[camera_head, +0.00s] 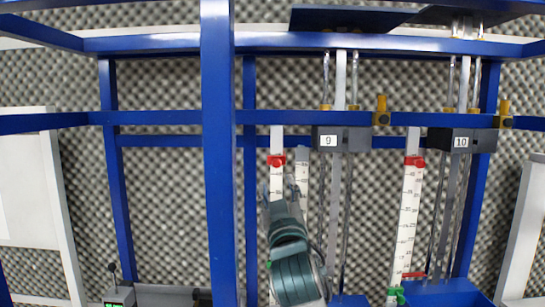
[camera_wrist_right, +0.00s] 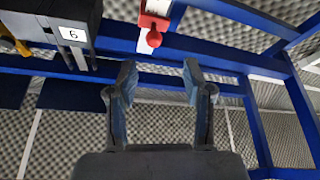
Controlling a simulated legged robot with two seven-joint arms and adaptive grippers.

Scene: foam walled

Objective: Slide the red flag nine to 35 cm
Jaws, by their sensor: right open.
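The red flag nine (camera_head: 276,161) is clipped on a white scale strip (camera_head: 277,140) left of the box labelled 9 (camera_head: 328,140). The strip's numbers there are too small to read. My right gripper (camera_head: 280,187) is just below the flag in the head view, with its fingers open and nothing between them. In the right wrist view the red flag (camera_wrist_right: 151,30) is at the top centre, beyond the open fingertips (camera_wrist_right: 159,72) and apart from them. My arm hides the lower part of the strip. My left gripper is not in view.
Blue frame bars cross in front, with a thick upright (camera_head: 217,150) left of my arm. At right, the box labelled 10 (camera_head: 460,141) stands beside another marked scale (camera_head: 409,210) with its own red flag (camera_head: 414,161). Grey foam covers the back wall.

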